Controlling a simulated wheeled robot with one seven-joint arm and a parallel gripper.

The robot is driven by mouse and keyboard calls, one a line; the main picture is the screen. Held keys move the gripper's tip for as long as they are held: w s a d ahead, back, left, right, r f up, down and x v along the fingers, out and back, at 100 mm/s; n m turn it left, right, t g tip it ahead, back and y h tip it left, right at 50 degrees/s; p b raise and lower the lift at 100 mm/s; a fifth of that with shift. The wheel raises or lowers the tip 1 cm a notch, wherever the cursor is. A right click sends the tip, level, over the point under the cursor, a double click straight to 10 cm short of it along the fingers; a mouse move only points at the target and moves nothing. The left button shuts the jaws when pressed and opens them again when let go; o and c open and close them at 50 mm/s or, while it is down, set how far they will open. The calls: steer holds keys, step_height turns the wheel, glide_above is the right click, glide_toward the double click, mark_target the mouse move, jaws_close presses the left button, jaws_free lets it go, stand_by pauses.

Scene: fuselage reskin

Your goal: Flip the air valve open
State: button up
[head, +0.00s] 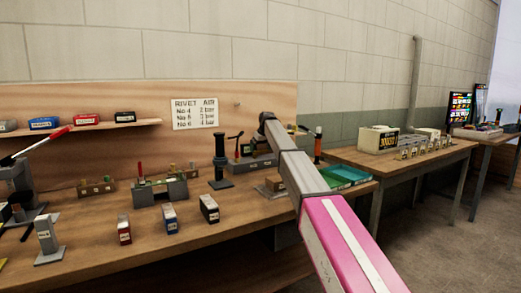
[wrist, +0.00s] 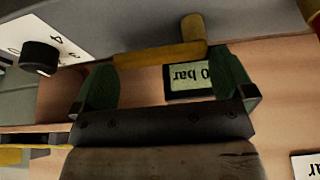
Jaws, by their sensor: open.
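The air valve's yellow lever (wrist: 160,55) shows in the wrist view as a bar lying across the picture, with an upright yellow end piece at its right. My gripper (wrist: 168,68) is open, with one dark green finger on each side of the lever. The lever lies across the gap at the fingertips; I cannot tell whether they touch it. A small display reading "0 bar" (wrist: 188,78) appears upside down between the fingers. In the head view my arm reaches to the back of the bench, and the gripper and lever cannot be made out there.
Small labelled boxes (head: 209,208) stand at the bench front.

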steer(key=shift+f, duration=0.25)
steer(key=c, duration=0.9)
